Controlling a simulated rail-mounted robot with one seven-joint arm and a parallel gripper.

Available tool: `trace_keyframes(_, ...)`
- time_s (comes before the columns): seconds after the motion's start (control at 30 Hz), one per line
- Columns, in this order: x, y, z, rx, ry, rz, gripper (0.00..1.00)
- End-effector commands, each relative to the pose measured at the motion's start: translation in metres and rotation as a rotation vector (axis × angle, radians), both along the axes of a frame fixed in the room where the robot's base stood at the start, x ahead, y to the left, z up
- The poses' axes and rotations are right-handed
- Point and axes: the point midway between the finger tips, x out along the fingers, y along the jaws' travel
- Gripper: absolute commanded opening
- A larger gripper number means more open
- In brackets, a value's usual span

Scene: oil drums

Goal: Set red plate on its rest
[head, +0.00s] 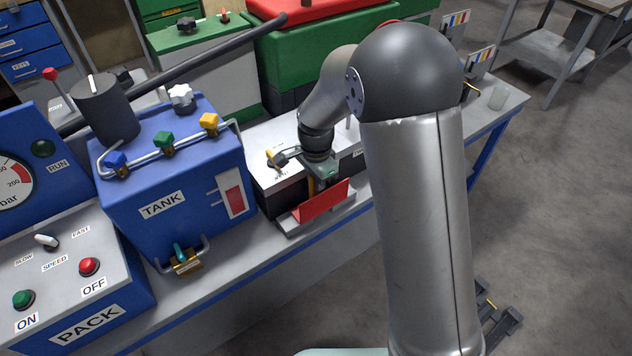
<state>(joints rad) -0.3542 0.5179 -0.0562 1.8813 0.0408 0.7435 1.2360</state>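The red plate (322,203) stands tilted on edge at the front of the bench, just in front of a black box with a light top. A grey, low holder (291,228), which looks like the rest, lies under and around the plate's lower edge. I cannot tell whether the plate is seated in it or just above it. My gripper (323,183) points down at the plate's upper edge, with a yellowish finger showing behind the plate. The fingertips are partly hidden, so I cannot see whether they grip the plate.
The blue tank (175,205) with coloured valve knobs stands left of the plate. The blue control pack (75,275) is farther left. The black box (268,190) with small levers on top is right behind the plate.

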Motion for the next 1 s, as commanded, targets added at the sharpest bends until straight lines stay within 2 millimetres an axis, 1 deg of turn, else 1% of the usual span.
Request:
trace_keyframes(0.03,0.000,0.000,0.000,0.001,-0.001,0.000,0.29)
trace_keyframes(0.07,0.000,0.000,0.000,0.001,-0.001,0.000,0.38)
trace_keyframes(0.1,0.000,0.000,0.000,0.001,-0.001,0.000,0.43)
trace_keyframes(0.37,0.000,0.000,0.000,0.001,-0.001,0.000,0.43)
trace_keyframes(0.47,0.001,0.000,0.006,0.000,-0.002,0.000,0.43)
trace_keyframes(0.53,0.001,0.000,0.014,0.001,-0.003,0.001,0.43)
trace_keyframes(0.67,0.002,0.001,0.040,0.003,-0.008,0.001,0.43)
trace_keyframes(1.0,0.001,0.000,0.123,0.002,-0.006,0.000,0.43)
